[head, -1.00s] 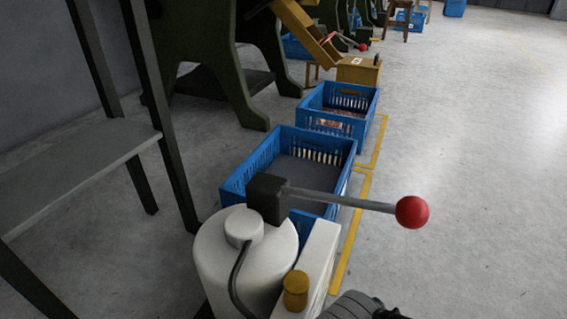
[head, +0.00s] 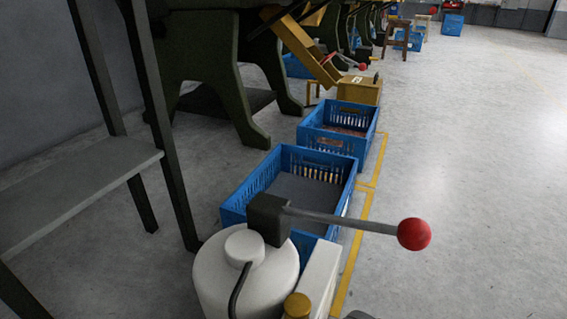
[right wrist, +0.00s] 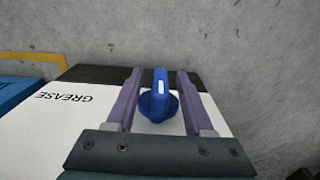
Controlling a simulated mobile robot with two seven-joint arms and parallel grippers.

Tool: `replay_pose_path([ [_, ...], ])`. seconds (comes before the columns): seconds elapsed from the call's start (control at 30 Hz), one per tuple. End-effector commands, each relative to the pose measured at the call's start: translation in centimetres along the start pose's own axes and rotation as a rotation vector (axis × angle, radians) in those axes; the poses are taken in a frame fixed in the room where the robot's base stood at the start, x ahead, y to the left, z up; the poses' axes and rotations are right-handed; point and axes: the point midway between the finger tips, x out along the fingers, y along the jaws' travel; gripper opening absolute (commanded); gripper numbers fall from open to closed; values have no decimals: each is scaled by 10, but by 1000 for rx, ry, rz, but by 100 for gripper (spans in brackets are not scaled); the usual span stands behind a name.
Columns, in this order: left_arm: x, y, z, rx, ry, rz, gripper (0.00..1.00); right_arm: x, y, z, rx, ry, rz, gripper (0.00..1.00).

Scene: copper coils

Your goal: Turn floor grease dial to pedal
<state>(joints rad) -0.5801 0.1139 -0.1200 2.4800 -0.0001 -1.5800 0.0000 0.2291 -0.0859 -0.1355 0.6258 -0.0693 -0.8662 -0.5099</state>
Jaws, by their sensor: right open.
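In the right wrist view, a blue dial (right wrist: 160,104) with a raised grip and a white mark sits on a white box face (right wrist: 75,120). The word GREASE reads upside down on that face, left of the dial. No pedal label shows. The grip and its white mark point up in the picture. My right gripper (right wrist: 159,72) is open, with one finger on each side of the dial's grip; small gaps show between them. In the head view, the white grease unit (head: 322,278) stands at the bottom beside a round white tank (head: 220,285). My left gripper is not in view.
A lever with a red ball (head: 413,234) sticks out rightward above the unit. A brass cap (head: 297,305) stands near it. Blue crates (head: 230,215) (head: 350,145) lie behind. A grey shelf (head: 70,195) is at left. Floor at right is clear.

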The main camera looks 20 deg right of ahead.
Motion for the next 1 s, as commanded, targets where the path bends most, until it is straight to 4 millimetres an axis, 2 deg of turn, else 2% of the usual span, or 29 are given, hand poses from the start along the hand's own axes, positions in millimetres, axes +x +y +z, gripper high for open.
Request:
replay_pose_path([
  [0.13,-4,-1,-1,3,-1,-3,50,-4,0,0,0,1,0,52],
  [0.27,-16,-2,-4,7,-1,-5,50,-17,0,0,0,0,0,52],
  [0.7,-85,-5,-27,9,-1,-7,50,-92,0,0,0,0,0,52],
  [0.83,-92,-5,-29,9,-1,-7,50,-101,0,0,1,0,0,52],
  [1.0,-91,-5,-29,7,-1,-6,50,-99,0,0,1,-1,0,52],
])
